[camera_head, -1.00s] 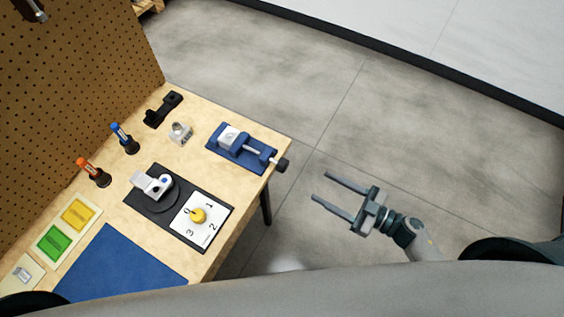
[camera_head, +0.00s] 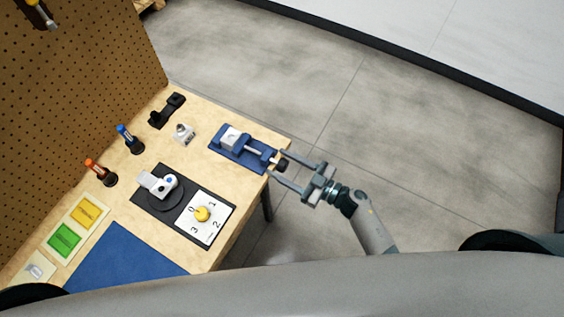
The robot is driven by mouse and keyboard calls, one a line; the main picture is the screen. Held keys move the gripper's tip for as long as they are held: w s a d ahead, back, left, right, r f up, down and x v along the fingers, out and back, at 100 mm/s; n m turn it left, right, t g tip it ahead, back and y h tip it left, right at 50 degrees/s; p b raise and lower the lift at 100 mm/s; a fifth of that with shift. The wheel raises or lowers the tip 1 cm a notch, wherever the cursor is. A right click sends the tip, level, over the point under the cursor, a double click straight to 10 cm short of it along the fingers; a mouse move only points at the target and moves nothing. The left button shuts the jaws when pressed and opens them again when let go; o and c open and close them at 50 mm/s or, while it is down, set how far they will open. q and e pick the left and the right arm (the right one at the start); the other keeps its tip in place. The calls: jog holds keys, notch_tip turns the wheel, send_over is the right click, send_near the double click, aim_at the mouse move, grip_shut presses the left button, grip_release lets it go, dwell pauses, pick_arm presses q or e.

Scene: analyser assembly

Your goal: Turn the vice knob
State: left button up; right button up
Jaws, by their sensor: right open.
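The blue vice (camera_head: 236,147) sits at the right end of the wooden table. A pale block (camera_head: 230,138) is in its jaws. The fingertips lie on either side of the knob in the picture. I cannot tell whether they touch it. My left gripper is not in view.
A blue mat (camera_head: 125,265), green and yellow trays (camera_head: 64,240), orange (camera_head: 101,172) and blue (camera_head: 130,139) tools and a black bracket (camera_head: 167,111) are also there. Open floor lies right of the table.

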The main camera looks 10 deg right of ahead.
jog(key=shift+w+a, duration=0.1)
jog(key=shift+c, duration=0.4)
jog(key=c, duration=1)
jog(key=shift+o, duration=0.2)
jog(key=n+b, duration=0.1)
jog(key=n, duration=0.2)
jog(key=shift+f+n+b, duration=0.15)
jog(key=shift+n+b, duration=0.15)
jog(key=shift+b, duration=0.05)
jog(key=shift+n+b, duration=0.85)
jog(key=shift+n, duration=0.85)
